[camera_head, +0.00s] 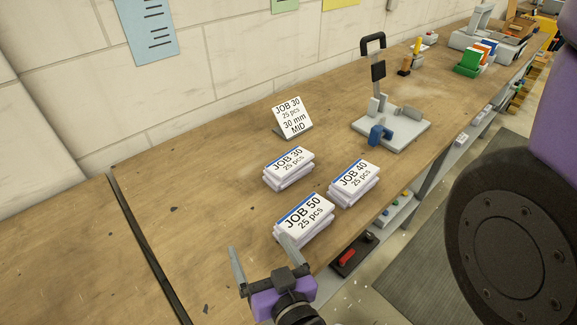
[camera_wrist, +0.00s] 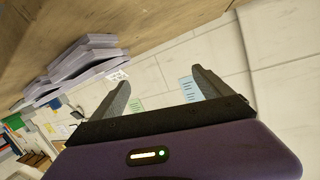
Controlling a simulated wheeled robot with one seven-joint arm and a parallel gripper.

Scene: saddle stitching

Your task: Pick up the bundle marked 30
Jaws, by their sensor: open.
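The bundle marked JOB 30 (camera_head: 289,167) is a stack of white paper with a blue edge stripe, lying on the wooden bench behind the JOB 50 bundle (camera_head: 304,218). The JOB 40 bundle (camera_head: 354,183) lies to the right of both. My gripper (camera_head: 265,258) is open and empty near the front edge of the bench, in front of the JOB 50 bundle and apart from the JOB 30 bundle. In the wrist view, my gripper's fingers (camera_wrist: 162,88) are spread, and stacked bundles (camera_wrist: 80,62) show at upper left; their labels cannot be read there.
A sign reading JOB 30, 25 pcs, 30 mm MID (camera_head: 293,117) stands behind the bundles. A grey stapling device (camera_head: 390,128) with an upright lever stands to the right. A dark seam (camera_head: 148,243) crosses the bench at left. Bare wood (camera_head: 215,205) lies left of the bundles.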

